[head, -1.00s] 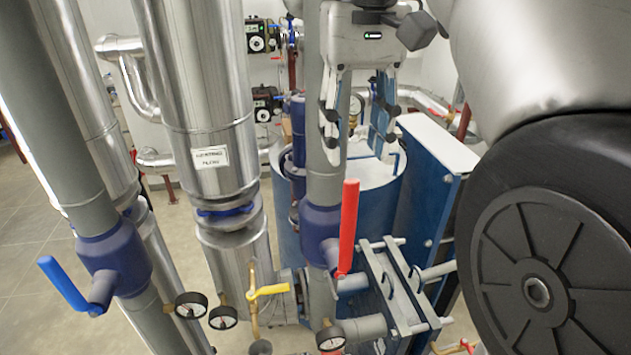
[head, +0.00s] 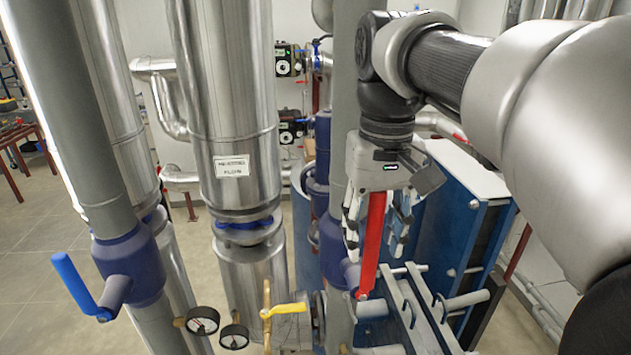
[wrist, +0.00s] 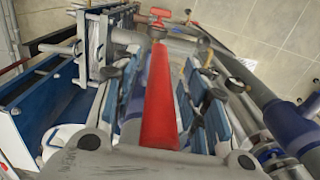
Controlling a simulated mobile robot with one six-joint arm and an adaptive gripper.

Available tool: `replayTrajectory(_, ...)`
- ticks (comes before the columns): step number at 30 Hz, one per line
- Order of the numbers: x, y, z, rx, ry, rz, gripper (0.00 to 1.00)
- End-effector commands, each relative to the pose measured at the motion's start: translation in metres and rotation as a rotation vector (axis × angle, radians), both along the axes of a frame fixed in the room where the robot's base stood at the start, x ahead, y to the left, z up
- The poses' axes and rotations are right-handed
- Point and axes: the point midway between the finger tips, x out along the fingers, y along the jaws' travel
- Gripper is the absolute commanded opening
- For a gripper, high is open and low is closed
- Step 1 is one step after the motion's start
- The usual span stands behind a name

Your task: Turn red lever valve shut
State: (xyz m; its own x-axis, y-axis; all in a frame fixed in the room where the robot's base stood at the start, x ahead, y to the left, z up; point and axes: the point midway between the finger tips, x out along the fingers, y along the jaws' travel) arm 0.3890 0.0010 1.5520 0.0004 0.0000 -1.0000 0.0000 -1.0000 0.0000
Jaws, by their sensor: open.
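The red lever (head: 370,245) stands nearly upright beside the blue valve body (head: 332,250) on a grey vertical pipe. It also shows in the wrist view (wrist: 160,100), running up the middle of the picture. My gripper (head: 377,250) points down over the lever, with its fingers spread. In both views the lever lies between the two fingers, its upper end close to the gripper's palm. I see gaps beside the lever, so it does not look clamped. Whether either finger touches it I cannot tell.
A blue lever (head: 78,283) sits on another pipe at the left. A yellow handle (head: 284,310) and pressure gauges (head: 203,320) are low in front. The blue plate exchanger (head: 470,235) stands close on the right. Wide insulated pipes (head: 235,120) stand left of the gripper.

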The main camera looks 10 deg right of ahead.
Motion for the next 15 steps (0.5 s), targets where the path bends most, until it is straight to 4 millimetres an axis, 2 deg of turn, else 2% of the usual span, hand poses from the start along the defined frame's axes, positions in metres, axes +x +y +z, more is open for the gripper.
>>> replayTrajectory(3, 0.0, 0.0, 0.0003, 0.0, 0.0, 0.0, 0.41)
replayTrajectory(15, 0.0, 0.0, 0.0004, 0.0, 0.0, 0.0, 0.14)
